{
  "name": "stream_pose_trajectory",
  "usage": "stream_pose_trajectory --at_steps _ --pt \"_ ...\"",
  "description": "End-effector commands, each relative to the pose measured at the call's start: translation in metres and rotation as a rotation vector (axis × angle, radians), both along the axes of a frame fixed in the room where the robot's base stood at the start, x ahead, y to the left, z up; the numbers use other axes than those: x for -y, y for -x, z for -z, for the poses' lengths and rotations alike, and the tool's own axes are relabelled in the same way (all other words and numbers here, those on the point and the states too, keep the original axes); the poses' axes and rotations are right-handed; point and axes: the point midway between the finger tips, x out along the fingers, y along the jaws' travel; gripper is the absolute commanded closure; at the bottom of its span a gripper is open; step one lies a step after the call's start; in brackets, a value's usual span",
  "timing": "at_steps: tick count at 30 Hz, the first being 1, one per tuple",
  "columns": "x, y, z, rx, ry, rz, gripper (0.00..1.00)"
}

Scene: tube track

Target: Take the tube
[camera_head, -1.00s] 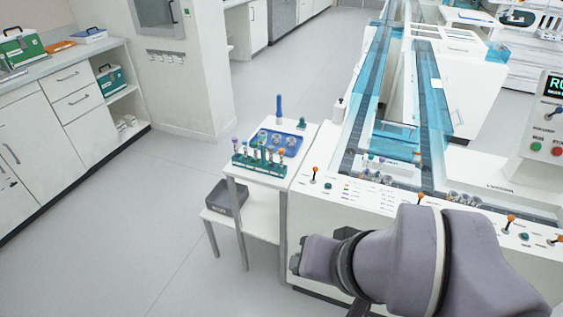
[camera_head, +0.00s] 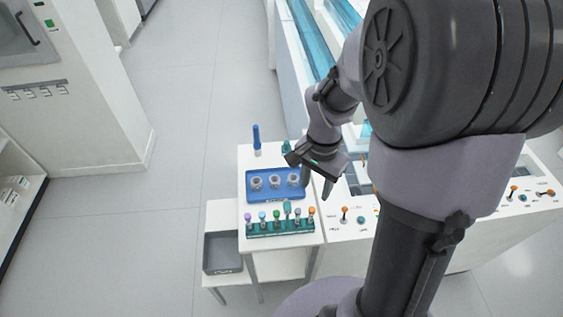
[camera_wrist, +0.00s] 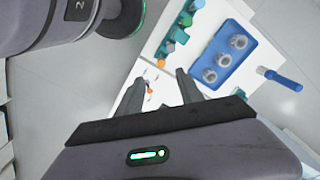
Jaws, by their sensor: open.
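Several tubes with coloured caps stand upright in a green rack (camera_head: 281,230) near the front of a small white table. They include a purple-capped tube (camera_head: 248,217), a taller teal-capped tube (camera_head: 287,209) and an orange-capped tube (camera_head: 311,212). Which one is the tube of the task I cannot tell. My gripper (camera_head: 317,187) is open and empty, behind and above the right end of the rack. In the wrist view, its fingers (camera_wrist: 155,83) point toward the table, with the orange cap (camera_wrist: 161,63) just beyond them and apart from them.
A blue tray (camera_head: 270,198) with three round grey holders lies behind the rack. A blue upright object (camera_head: 256,138) stands at the table's back left. A grey bin (camera_head: 222,252) sits on a lower shelf. The white track bench with orange-topped switches (camera_head: 344,212) adjoins on the right.

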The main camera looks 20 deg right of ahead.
Motion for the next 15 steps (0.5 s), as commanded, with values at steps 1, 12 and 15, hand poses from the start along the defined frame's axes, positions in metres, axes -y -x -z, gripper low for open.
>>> stream_pose_trajectory --at_steps 1,12,15 --pt "-0.001 0.001 0.023 -0.004 -0.001 -0.001 0.56" --pt "-0.001 0.000 0.105 0.000 -0.001 -0.003 0.56" --pt "-0.001 -0.001 0.113 0.000 -0.001 -0.003 0.56"
